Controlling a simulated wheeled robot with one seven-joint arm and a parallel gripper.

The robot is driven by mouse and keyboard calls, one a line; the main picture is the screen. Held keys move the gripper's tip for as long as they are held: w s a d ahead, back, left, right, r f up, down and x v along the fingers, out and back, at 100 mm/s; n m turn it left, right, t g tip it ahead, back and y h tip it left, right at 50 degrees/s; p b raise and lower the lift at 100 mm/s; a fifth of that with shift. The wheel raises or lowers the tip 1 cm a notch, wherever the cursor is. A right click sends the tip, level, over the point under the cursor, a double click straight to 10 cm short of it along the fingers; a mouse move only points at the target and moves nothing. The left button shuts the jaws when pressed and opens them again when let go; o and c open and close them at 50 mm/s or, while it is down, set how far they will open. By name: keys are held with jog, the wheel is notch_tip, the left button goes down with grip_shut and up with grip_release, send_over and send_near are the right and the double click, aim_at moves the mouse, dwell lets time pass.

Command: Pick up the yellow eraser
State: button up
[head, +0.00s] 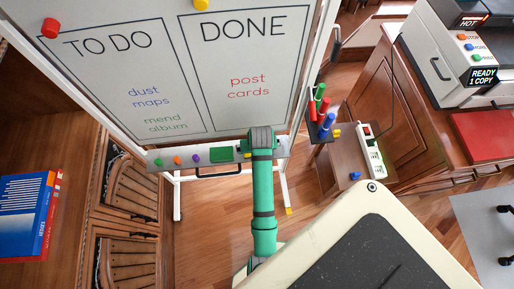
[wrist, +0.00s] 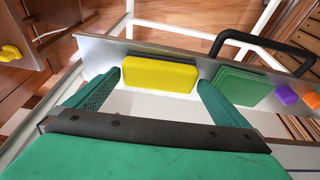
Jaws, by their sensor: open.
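The yellow eraser (wrist: 158,73) is a yellow block with a dark strip along one long edge. It lies on the grey ledge (wrist: 195,54) below the whiteboard. My gripper (wrist: 158,80) is open, its two green fingers apart near the eraser's two ends. The eraser shows between the fingertips, and I cannot tell whether either finger touches it. In the head view my green gripper (head: 262,142) is over the right part of the ledge and largely hides the eraser.
A green block (wrist: 242,86) lies close beside the right finger, with purple (wrist: 285,94) and orange (wrist: 312,100) pieces beyond. A black handle (wrist: 262,45) and white stand frame are near the ledge.

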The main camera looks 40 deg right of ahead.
jog(key=shift+c, duration=0.6)
jog(key=shift+w, duration=0.1)
jog(key=c, duration=0.7)
jog(key=shift+d+r, duration=0.15)
jog(key=shift+r, duration=0.6)
jog(key=s+r, duration=0.3)
jog(key=s, duration=0.1)
jog(key=s+d+r, duration=0.1)
jog(key=s+r, duration=0.3)
jog(key=s, duration=0.1)
jog(key=s+r, duration=0.4)
jog(key=s, duration=0.1)
jog(key=shift+d+r, duration=0.25)
jog(key=shift+d, duration=0.1)
